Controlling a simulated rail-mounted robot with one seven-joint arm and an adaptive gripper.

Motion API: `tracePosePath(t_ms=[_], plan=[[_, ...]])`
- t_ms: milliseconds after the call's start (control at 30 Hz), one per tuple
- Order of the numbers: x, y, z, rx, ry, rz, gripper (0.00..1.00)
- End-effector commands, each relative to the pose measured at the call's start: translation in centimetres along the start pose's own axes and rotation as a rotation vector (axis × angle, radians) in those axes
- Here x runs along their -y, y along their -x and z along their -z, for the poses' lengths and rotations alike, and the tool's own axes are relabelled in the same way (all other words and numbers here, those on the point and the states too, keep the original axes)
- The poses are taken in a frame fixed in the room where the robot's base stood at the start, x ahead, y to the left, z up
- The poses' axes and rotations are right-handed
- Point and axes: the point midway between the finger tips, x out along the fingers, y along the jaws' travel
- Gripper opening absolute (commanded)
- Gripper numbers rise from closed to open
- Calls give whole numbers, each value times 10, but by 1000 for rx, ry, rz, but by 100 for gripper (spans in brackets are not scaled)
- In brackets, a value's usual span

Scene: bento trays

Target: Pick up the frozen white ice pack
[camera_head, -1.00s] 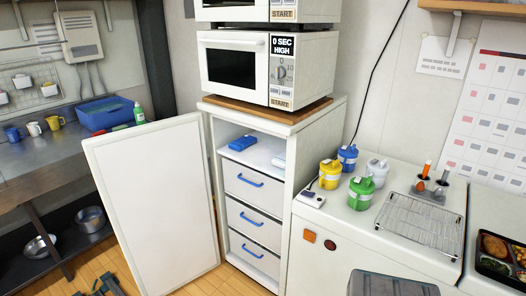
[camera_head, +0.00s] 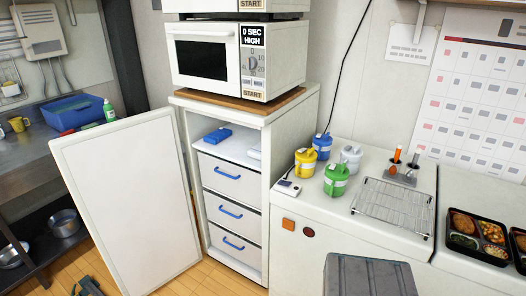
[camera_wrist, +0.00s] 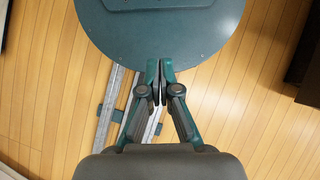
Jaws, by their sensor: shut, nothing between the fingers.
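The white ice pack (camera_head: 255,152) lies on the top shelf of the open freezer cabinet (camera_head: 268,130), at the right side. The cabinet's right wall hides part of it. A blue pack (camera_head: 217,136) lies on the same shelf, to its left. My gripper (camera_wrist: 159,70) shows in the wrist view with its fingers together and nothing between them. It points over my own round green base and the wood floor, away from the ice pack. I do not see the gripper in the head view.
The white cabinet door (camera_head: 128,205) stands swung open to the left. Drawers with blue handles (camera_head: 230,212) sit below the shelf. A microwave (camera_head: 235,60) stands on top. Colored jars (camera_head: 336,180) and a wire rack (camera_head: 392,206) stand right; a grey box (camera_head: 368,276) is in front.

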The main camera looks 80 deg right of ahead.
Motion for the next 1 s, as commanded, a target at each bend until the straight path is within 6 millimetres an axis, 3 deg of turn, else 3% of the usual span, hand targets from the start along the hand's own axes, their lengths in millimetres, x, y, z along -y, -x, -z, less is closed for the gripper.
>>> tracePosePath(t_ms=[367, 1000], plan=[[0, 0, 0, 0, 0, 0, 0], [0, 0, 0, 0, 0, 0, 100]])
